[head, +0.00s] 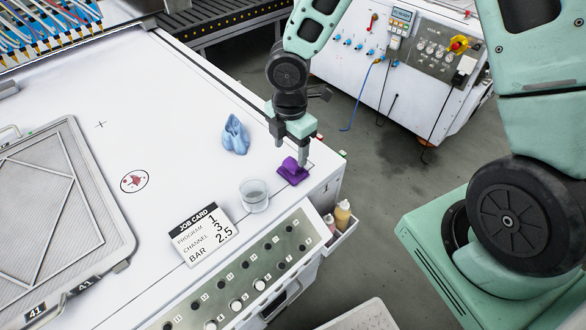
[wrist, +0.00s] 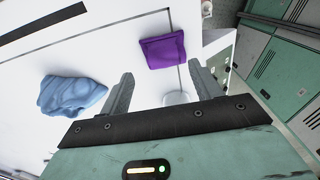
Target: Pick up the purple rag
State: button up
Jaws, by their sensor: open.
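The purple rag (head: 292,171) lies folded on the white worktop near its right edge in the head view. It also shows in the wrist view (wrist: 162,50), flat and roughly square, beyond the fingertips. My gripper (head: 303,156) points down right at the rag in the head view, and hides a little of it. In the wrist view my gripper (wrist: 158,82) has its two fingers spread apart with nothing between them. I cannot tell from these views whether a fingertip touches the rag.
A crumpled blue rag (head: 235,135) lies left of my gripper. A clear cup (head: 254,196) and a job card (head: 204,234) stand nearer the front. Bottles (head: 342,214) sit in a side holder beyond the worktop edge. The worktop's middle is clear.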

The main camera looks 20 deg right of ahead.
aim_at(293, 162)
jog(key=f, duration=0.5)
jog(key=shift+s+d+f, duration=0.1)
jog(key=shift+s+d, duration=0.05)
jog(key=shift+s, duration=0.2)
jog(key=c, duration=0.6)
notch_tip(293, 162, up, 10)
jog(key=shift+r+p, duration=0.1)
jog(key=shift+p, duration=0.45)
